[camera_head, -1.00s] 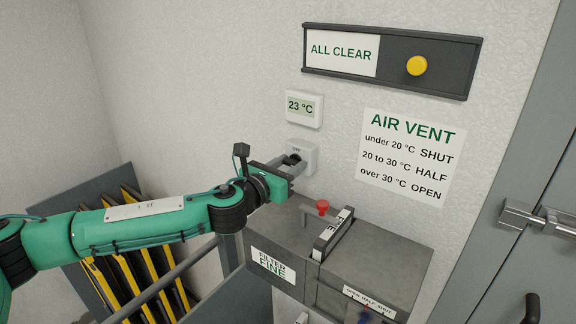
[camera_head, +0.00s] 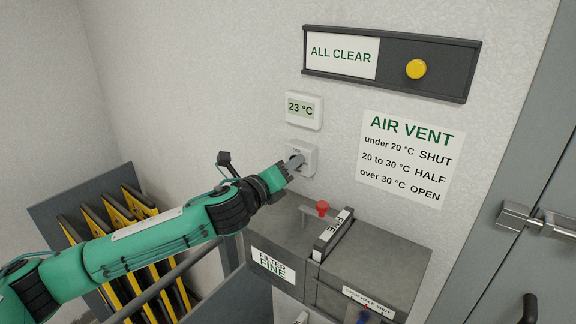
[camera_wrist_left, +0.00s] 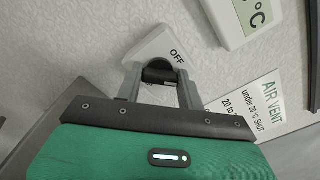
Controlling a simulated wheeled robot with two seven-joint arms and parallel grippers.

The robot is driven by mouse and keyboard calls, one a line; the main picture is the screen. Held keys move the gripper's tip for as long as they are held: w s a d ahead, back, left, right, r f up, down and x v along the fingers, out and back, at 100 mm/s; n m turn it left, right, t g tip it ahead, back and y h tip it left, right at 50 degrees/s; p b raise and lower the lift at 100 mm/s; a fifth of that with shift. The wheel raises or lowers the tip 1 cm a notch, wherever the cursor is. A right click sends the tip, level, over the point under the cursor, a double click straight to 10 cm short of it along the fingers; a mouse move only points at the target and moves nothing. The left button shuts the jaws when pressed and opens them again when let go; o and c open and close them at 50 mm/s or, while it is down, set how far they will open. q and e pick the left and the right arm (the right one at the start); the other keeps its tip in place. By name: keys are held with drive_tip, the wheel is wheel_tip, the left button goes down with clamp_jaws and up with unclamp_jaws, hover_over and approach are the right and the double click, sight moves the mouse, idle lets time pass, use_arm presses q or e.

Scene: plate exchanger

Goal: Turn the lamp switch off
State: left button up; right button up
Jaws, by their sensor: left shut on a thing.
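The lamp switch (camera_head: 309,158) is a white square plate on the wall below the thermometer display, with a dark knob at its middle. In the left wrist view the switch plate (camera_wrist_left: 150,45) carries the word OFF near its upper edge, and the dark knob (camera_wrist_left: 158,70) sits between my fingers. My left gripper (camera_head: 293,163) is at the switch and is shut on the knob; it also shows in the left wrist view (camera_wrist_left: 160,82). The gripper is rolled relative to the plate. The fingers hide part of the knob, so where it points is unclear. My right gripper is not in view.
A grey filter box (camera_head: 375,262) with a red-knobbed handle (camera_head: 322,208) stands just below the switch. A display (camera_head: 304,110) reads 23 °C above it. An AIR VENT sign (camera_head: 407,155) and an ALL CLEAR panel (camera_head: 392,62) are on the wall. A grey door (camera_head: 515,180) is at right.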

use_arm(q)
drive_tip(key=shift+n+p, duration=0.55)
drive_tip(key=shift+n, duration=4.15)
drive_tip(key=o, duration=1)
drive_tip(key=b+v, duration=0.5)
drive_tip(key=v, duration=0.8)
drive_tip(key=shift+s+a, duration=0.3)
